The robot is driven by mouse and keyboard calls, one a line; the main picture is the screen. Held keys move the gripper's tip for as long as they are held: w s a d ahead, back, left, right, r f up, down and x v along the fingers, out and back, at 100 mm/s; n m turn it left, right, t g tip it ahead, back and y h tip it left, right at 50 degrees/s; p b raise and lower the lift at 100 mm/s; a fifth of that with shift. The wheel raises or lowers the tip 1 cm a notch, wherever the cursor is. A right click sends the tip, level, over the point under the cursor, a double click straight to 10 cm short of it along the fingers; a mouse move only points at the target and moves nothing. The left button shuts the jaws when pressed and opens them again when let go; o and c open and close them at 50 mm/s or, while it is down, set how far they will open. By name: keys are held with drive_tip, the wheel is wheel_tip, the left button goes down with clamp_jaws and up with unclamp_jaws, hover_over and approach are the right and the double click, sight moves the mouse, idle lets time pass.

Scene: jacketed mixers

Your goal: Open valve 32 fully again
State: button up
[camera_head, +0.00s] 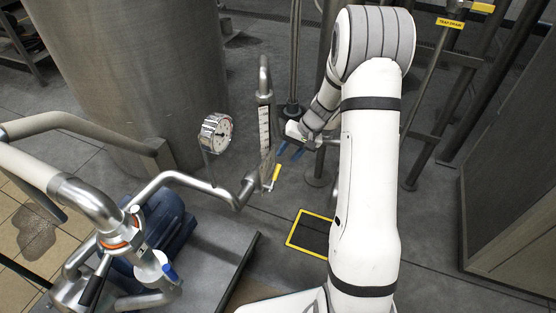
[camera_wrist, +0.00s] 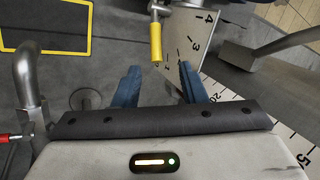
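A small yellow-sleeved lever (camera_head: 276,173) hangs from the steel pipework by the graduated white plate (camera_head: 265,128). In the wrist view this lever (camera_wrist: 155,42) points down the picture towards the space between my fingers. No number 32 can be read, so I cannot tell whether it is valve 32. My gripper (camera_head: 291,149) is just right of the plate and above the lever. In the wrist view my gripper (camera_wrist: 160,84) has its two blue fingers apart with nothing between them. The lever tip appears beyond the fingertips; contact is not visible.
A round dial gauge (camera_head: 216,132) stands left of the plate. A yellow-framed floor patch (camera_head: 311,234) lies below. Another yellow handle (camera_head: 483,7) sits by a "TRAP DRAIN" label (camera_head: 450,23). A red handle (camera_wrist: 12,137) shows at the wrist view's left edge.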

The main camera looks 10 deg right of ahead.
sight(279, 164)
drive_tip(key=b+x, duration=0.1)
drive_tip(key=x, duration=0.2)
drive_tip(key=b+x, duration=0.1)
drive_tip(key=x, duration=0.1)
drive_tip(key=w+x, duration=0.1)
drive_tip(key=x, duration=0.2)
drive_tip(key=shift+d+f+b, duration=0.25)
drive_tip(key=shift+f+b, duration=0.15)
drive_tip(key=shift+f, duration=0.05)
drive_tip(key=shift+c, duration=0.6)
clamp_jaws()
drive_tip(key=shift+a+r, duration=0.1)
